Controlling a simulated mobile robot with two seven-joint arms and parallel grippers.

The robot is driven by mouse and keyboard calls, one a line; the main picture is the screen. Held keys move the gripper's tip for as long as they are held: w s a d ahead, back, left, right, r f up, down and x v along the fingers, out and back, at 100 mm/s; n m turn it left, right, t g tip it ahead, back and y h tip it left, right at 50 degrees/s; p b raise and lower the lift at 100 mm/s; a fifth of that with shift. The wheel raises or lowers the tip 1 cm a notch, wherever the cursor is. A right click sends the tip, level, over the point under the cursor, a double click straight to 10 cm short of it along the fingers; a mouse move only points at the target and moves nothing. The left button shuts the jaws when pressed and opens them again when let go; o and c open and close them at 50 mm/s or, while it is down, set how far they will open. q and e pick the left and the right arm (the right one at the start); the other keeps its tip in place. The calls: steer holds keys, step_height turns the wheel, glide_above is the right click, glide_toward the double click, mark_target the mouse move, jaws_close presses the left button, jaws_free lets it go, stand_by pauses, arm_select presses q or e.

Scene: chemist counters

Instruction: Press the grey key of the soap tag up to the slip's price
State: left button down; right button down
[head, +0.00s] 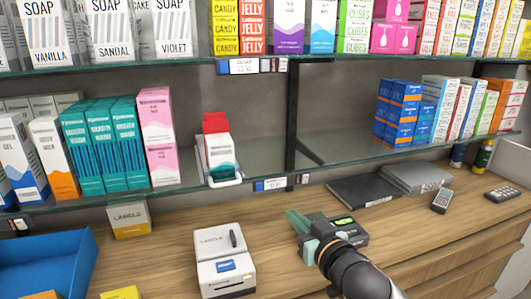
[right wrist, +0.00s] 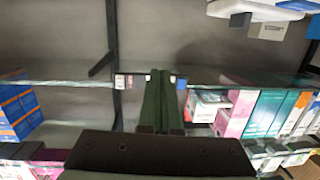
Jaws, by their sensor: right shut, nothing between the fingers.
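I cannot make out the grey key's colour or a slip with a price. My right gripper (head: 295,220) is shut and empty, with green fingers, low in front of the counter and well below the soap tag. In the right wrist view its fingers (right wrist: 160,100) lie together before the glass shelves. My left gripper is not in view.
A lower tag (head: 270,184) is on the lower shelf edge. A red and white pack (head: 217,150) stands in a holder on that shelf. A white labels printer (head: 224,260), a blue tray (head: 45,265) and a dark flat book (head: 362,190) are on the wooden counter.

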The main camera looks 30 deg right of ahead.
step_height(320, 180, up, 17)
steer(key=n+t+y, duration=0.1)
steer(key=t+y, duration=0.2)
steer(key=t, duration=0.3)
steer(key=n+t+y, duration=0.2)
steer(key=n+y, duration=0.3)
steer(key=y, duration=0.2)
glide_toward(265, 65)
steer(key=s+a+r, duration=0.5)
steer(key=shift+s+d, duration=0.1)
steer(key=shift+d, duration=0.05)
steer(key=w+d+p, duration=0.2)
steer(key=w, duration=0.6)
steer(key=shift+w+p, duration=0.3)
steer(key=shift+f, duration=0.1)
steer(key=shift+w, duration=0.1)
steer(key=shift+w+d, duration=0.1)
steer(key=shift+w, duration=0.25)
